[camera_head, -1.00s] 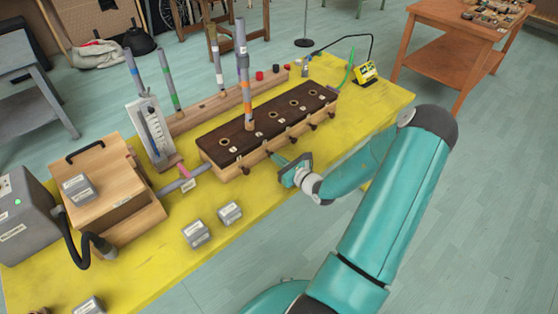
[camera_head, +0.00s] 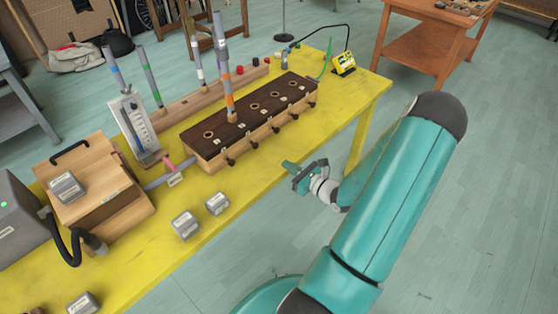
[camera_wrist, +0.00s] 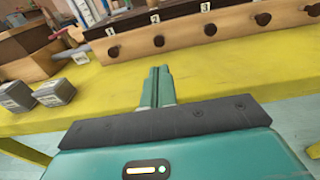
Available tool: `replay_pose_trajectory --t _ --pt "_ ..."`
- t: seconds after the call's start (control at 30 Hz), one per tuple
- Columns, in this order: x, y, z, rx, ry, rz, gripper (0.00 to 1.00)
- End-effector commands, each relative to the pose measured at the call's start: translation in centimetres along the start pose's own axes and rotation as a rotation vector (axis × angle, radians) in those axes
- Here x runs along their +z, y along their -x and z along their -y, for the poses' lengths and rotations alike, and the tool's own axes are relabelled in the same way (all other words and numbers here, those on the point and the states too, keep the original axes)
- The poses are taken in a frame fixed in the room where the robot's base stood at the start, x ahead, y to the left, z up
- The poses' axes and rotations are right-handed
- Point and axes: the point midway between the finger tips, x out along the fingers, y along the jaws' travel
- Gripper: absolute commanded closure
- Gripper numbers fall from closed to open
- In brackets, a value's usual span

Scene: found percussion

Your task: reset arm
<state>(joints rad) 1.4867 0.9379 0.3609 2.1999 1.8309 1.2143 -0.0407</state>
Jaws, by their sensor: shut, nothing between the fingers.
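My gripper (camera_head: 290,165) is teal with a dark palm plate.
Small grey weights (camera_head: 185,225) lie on the table front. A wooden box with a handle (camera_head: 95,190), a grey machine with a black hose (camera_head: 20,225) and a white gauge panel (camera_head: 135,128) stand left. Open floor (camera_head: 470,200) lies right.

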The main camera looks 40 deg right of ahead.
Motion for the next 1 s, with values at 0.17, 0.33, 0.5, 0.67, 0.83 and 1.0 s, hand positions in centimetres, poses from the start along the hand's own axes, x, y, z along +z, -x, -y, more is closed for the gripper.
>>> replay_pose_trajectory --t 0.17,0.33,0.5,0.67,0.83,1.0 --pt "0.1 1.2 -0.1 0.001 0.0 0.001 1.0" --pt "0.0 1.4 -0.1 0.001 -0.001 0.001 1.0" --pt "0.5 1.1 -0.7 0.027 0.018 -0.004 1.0" --pt "3.1 -0.7 -4.3 0.202 0.147 -0.036 1.0" --pt "7.0 -2.4 -11.2 0.508 0.385 -0.088 1.0" --pt "10.2 -2.4 -17.7 0.798 0.641 -0.133 1.0"
